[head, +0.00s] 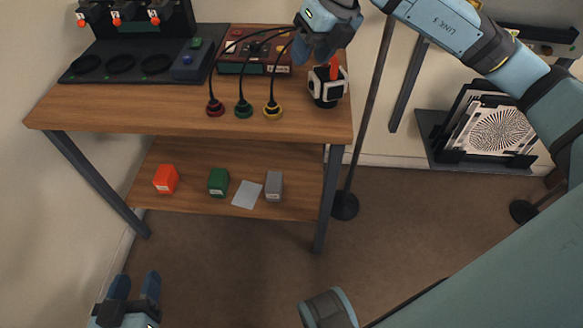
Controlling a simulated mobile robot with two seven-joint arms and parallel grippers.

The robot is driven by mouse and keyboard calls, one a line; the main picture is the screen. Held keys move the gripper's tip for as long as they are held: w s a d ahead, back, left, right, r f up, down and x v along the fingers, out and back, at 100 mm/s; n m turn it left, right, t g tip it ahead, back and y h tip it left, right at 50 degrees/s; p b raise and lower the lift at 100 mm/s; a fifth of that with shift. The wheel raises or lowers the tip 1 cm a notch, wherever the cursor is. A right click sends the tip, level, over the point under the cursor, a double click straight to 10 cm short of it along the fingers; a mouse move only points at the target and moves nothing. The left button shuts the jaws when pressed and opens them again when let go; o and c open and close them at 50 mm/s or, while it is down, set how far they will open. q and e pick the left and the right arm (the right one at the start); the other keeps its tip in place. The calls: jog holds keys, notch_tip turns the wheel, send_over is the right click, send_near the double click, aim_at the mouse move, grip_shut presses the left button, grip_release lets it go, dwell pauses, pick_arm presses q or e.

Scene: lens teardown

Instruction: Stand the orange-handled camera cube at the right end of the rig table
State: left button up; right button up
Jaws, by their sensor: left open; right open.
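The camera cube (328,88), white and black with an orange handle (334,68) on its upper side, is at the right end of the wooden rig table (150,108). It appears upright, near the right edge. My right gripper (315,52) is open just above and behind-left of the cube, with its blue fingers pointing down. The picture does not show clearly whether a finger touches the handle. My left gripper (135,285) is open and empty at the bottom left, low in front of the table.
Red, green and yellow-ringed plugs (243,108) on black cables stand left of the cube, before a red box (252,66). A black tray (125,62) is at the back left. The lower shelf (150,190) holds small blocks. A patterned panel (495,130) stands far right.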

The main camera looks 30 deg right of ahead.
jog(key=s+a+f+m+g+y, duration=0.1)
jog(key=s+a+m+y, duration=0.1)
jog(key=s+a+y, duration=0.6)
jog(key=s+a+f+m+y, duration=0.1)
jog(key=s+a+m+y, duration=0.25)
jog(key=a+y, duration=0.75)
jog(key=s+d+f+m+t+h, duration=0.2)
jog(key=f+m+t+h, duration=0.4)
jog(key=m, duration=0.8)
jog(key=s+d+f+m+t+h, duration=0.3)
jog(key=f+m+t+h, duration=0.3)
jog(key=f+m+h, duration=0.4)
notch_tip(320, 180, down, 4)
jog(key=m, duration=0.4)
jog(key=shift+s+d+f, duration=0.15)
jog(key=shift+s+d, duration=0.05)
jog(key=shift+d, duration=0.2)
